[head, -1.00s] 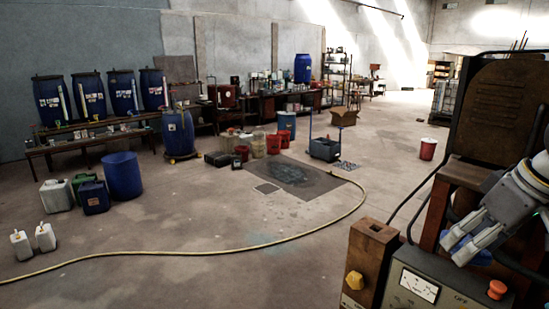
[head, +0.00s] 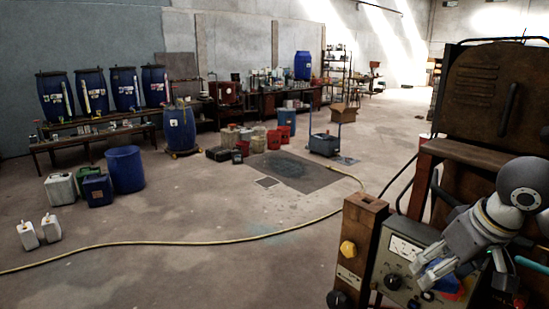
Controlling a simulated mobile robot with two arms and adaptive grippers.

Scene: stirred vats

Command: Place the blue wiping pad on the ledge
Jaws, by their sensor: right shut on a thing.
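My right gripper (head: 425,275) is at the lower right, in front of the grey control box. A reddish-brown ledge (head: 462,151) runs along the front of the rusty cabinet, above and behind my right gripper. I cannot tell for sure that this is the task's ledge. My left gripper is out of view.
The control box has a dial (head: 405,249) and knobs. A wooden post (head: 361,235) with a yellow knob stands left of it. The rusty cabinet (head: 495,95) rises behind. A hose (head: 170,243) crosses the open floor; blue vats (head: 125,90) line the far left.

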